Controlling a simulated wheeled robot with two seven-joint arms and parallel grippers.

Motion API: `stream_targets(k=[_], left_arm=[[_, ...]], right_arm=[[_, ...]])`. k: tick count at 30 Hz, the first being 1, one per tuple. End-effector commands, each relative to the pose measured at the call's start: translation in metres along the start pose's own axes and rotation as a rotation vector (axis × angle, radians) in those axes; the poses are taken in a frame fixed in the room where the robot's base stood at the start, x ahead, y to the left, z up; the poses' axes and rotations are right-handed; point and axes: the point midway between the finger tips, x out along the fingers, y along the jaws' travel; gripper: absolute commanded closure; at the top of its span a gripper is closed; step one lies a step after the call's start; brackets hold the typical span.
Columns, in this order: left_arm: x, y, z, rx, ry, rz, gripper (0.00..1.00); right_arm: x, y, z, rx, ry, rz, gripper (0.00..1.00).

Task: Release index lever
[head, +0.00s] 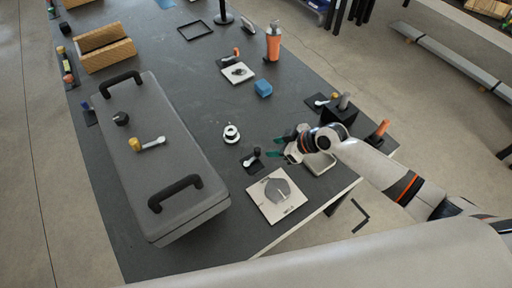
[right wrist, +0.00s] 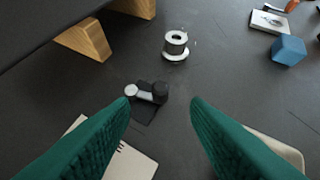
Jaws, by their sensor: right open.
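A small black lever unit (head: 251,157) with a pale arm and a light knob lies on the dark table, right of centre. In the right wrist view this lever (right wrist: 147,92) is just beyond and between my fingertips, its light knob to the left and its dark round pivot to the right. I cannot tell its exact setting. My right gripper (head: 277,147) has green fingers, spread apart and empty, just right of the lever. The fingers also show in the right wrist view (right wrist: 160,103), not touching the lever. My left gripper is in no view.
A long grey case (head: 155,150) with black handles fills the left. A blue block (head: 263,88) and other lever units (head: 320,100) stand farther back.

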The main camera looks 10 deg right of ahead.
Motion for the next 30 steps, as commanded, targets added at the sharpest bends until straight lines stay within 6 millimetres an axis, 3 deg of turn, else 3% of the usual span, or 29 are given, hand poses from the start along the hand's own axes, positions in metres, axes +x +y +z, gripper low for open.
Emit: stream_targets(k=[6,15,28,30], left_arm=[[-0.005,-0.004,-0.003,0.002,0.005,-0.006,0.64],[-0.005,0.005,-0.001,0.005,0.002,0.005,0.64],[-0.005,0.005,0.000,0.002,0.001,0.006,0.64],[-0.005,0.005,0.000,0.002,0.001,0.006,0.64]], right_arm=[[0.044,0.001,0.002,0.003,-0.002,0.002,0.57],[0.084,0.001,0.000,0.001,0.000,0.001,0.57],[0.092,0.001,0.000,-0.001,0.000,0.000,0.57],[0.092,0.001,0.000,-0.001,0.000,0.000,0.66]])
